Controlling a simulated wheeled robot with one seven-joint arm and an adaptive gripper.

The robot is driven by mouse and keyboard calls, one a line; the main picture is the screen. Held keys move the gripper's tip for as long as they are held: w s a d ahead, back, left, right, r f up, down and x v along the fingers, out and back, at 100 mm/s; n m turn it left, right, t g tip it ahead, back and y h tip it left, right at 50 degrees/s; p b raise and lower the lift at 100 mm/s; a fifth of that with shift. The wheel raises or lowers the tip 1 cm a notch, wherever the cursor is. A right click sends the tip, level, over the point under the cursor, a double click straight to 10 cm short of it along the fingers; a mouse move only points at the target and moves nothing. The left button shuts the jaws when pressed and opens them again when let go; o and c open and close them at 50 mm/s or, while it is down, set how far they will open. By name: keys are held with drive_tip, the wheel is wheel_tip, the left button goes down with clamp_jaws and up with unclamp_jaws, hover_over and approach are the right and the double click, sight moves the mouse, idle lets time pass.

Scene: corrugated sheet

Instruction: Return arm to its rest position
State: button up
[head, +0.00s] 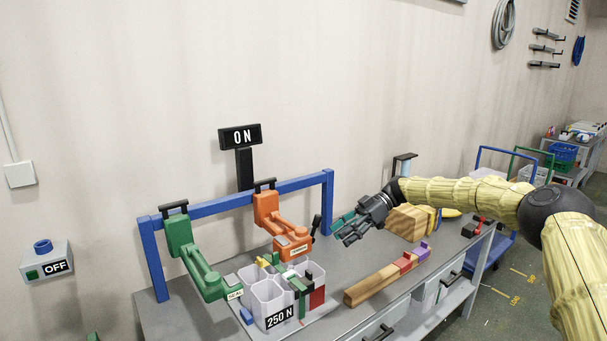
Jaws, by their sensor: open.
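My gripper (362,219) is dark grey with black fingers, at the end of my yellow-sleeved arm that reaches in from the right. It hangs over the grey workbench (350,269), to the right of the blue frame. Its fingers are apart and point left and down. No object shows between them. A wooden block (408,223) is just right of and behind the gripper, partly covered by my arm. A teal item (341,222) shows behind the fingers; whether they touch it I cannot tell.
A blue frame (228,199) carries a green tool (189,255) and an orange tool (276,222). Below them stands a white divided bin (267,297) labelled 250 N. A wooden bar (372,287) with coloured blocks lies at the front. An OFF box (48,264) is on the left wall.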

drive_tip(key=s+a+f+m+t+h, duration=0.1)
drive_tip(key=s+a+f+m+h, duration=0.15)
drive_tip(key=s+f, duration=0.6)
drive_tip(key=s+a+f+m+h, duration=0.1)
drive_tip(key=s+a+f+m, duration=0.3)
drive_tip(key=f, duration=1)
drive_tip(key=s+a+f+m+t+h, duration=0.1)
drive_tip(key=s+a+f+m, duration=0.25)
drive_tip(key=s+f, duration=0.55)
drive_tip(key=s+d+f+m+t+h, duration=0.1)
drive_tip(key=s+d+f+m+h, duration=0.2)
drive_tip(key=s+f, duration=0.55)
drive_tip(key=s+d+f+m+h, duration=0.1)
drive_tip(key=s+d+f+m, duration=0.35)
drive_tip(key=s, duration=0.75)
drive_tip(key=s+d+r+m+t+h, duration=0.1)
drive_tip(key=s+d+h, duration=0.1)
drive_tip(key=s+d, duration=0.6)
drive_tip(key=s+d+r+m+t+h, duration=0.1)
drive_tip(key=s+d+m, duration=0.1)
drive_tip(key=s+d, duration=0.65)
drive_tip(key=s+a+f+b, duration=0.1)
drive_tip(key=a+f+b, duration=0.2)
drive_tip(key=f+b, duration=0.7)
drive_tip(key=shift+s, duration=0.35)
